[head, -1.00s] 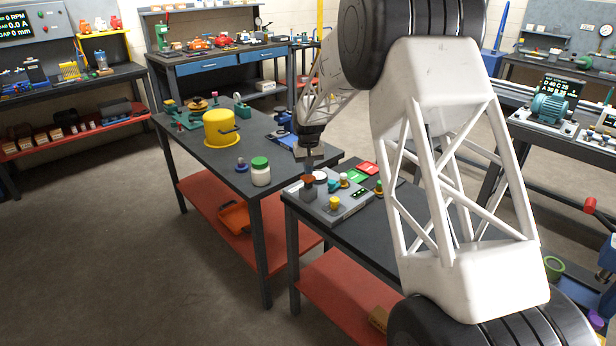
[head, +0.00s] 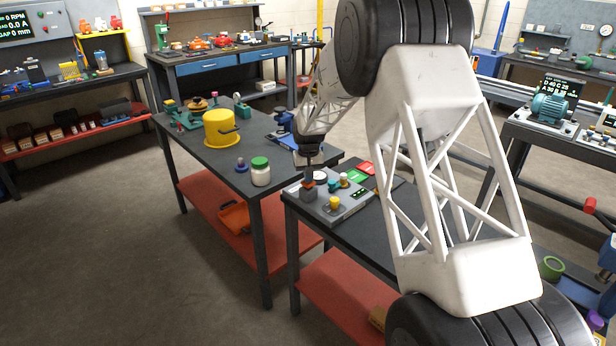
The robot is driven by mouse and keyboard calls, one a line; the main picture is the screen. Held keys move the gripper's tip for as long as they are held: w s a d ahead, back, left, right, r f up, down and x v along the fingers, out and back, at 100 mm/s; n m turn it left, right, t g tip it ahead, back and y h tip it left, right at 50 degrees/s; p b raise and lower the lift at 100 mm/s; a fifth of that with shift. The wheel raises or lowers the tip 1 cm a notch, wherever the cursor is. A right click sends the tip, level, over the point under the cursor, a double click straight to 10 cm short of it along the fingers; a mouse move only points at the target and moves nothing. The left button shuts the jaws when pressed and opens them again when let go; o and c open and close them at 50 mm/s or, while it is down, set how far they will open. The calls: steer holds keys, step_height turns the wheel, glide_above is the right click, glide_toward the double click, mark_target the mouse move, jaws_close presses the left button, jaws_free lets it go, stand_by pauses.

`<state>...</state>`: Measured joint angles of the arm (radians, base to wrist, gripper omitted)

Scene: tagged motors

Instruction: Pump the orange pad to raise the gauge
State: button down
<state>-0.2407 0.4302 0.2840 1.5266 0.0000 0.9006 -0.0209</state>
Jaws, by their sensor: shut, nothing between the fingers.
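The orange pad (head: 307,185) sits on a dark block at the left end of a grey control panel (head: 348,209) on the near table. My gripper (head: 309,178) is shut and empty, pointing down with its tips at the top of the pad. They look to be touching it, but the view is too small to be sure. A round white-faced dial (head: 320,177), which looks like the gauge, is just right of the pad. Its reading is too small to make out.
The panel also carries a yellow knob (head: 334,203), a teal knob (head: 333,186) and a small display (head: 361,194). Green and red plates lie behind it. A white jar with a green lid (head: 261,171) and a yellow cylinder (head: 219,128) stand on the adjoining table.

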steer(key=shift+r, duration=2.15)
steer(key=shift+f, duration=0.15)
steer(key=shift+f, duration=2)
steer(key=shift+r, duration=2.15)
steer(key=shift+r, duration=0.15)
steer(key=shift+r, duration=2.85)
